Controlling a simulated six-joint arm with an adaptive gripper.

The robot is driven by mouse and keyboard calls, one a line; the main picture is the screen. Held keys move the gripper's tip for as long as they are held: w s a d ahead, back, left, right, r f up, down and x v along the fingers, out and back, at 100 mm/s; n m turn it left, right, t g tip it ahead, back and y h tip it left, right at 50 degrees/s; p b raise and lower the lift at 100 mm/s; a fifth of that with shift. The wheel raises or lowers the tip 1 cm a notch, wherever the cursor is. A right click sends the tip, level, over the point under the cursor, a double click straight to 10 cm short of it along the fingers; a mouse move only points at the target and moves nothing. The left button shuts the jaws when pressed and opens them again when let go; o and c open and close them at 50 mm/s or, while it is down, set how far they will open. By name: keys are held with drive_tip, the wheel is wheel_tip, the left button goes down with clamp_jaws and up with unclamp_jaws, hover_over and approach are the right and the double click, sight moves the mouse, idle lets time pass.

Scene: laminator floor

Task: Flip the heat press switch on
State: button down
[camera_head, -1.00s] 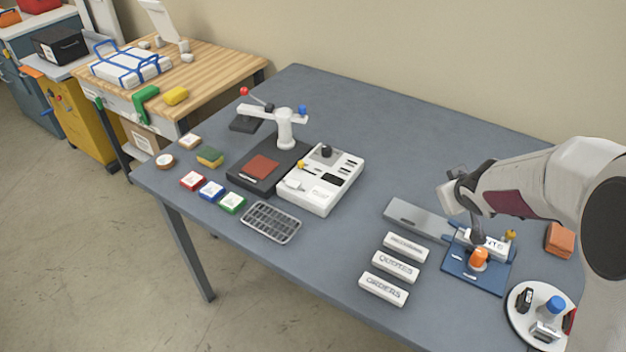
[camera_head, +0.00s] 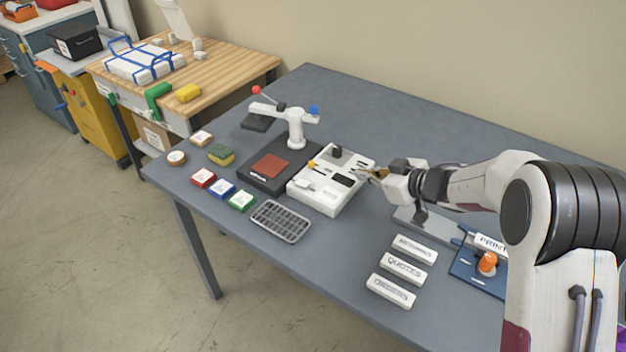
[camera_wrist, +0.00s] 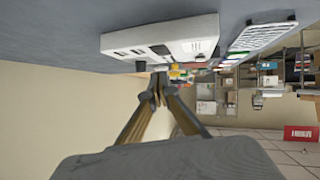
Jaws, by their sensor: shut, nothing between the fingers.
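The heat press (camera_head: 296,128) stands on the table with a dark base, a red-brown pad and a white post and arm. The white control box (camera_head: 322,193) sits against its right side, with a dark knob, a yellow part and several small dark and light controls on top. I cannot tell which control is the heat press switch or its position. My gripper (camera_head: 366,173) is shut and empty, pointing left at the box's right edge. In the wrist view its fingertips (camera_wrist: 158,88) meet near the white box (camera_wrist: 160,42); contact cannot be told.
A grey wire tray (camera_head: 280,221) lies in front of the press, near small red, blue and green blocks. White labelled blocks (camera_head: 403,265) and a blue board with an orange knob (camera_head: 487,263) lie to the right. The table behind the box is clear.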

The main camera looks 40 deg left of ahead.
drive_tip(key=s+a+r+n+g+y, duration=0.1)
drive_tip(key=s+a+r+g+y, duration=0.1)
drive_tip(key=s, duration=0.4)
wheel_tip(320, 180, up, 2)
drive_tip(key=shift+a+r+g, duration=0.1)
drive_tip(key=shift+a+g, duration=0.3)
drive_tip(key=shift+g, duration=0.4)
drive_tip(key=shift+a, duration=0.15)
hover_over(313, 190)
wheel_tip(313, 190, down, 4)
drive_tip(key=shift+s+a+r, duration=0.1)
drive_tip(key=shift+r, duration=0.05)
drive_tip(key=shift+f, duration=2)
drive_tip(key=shift+f, duration=0.15)
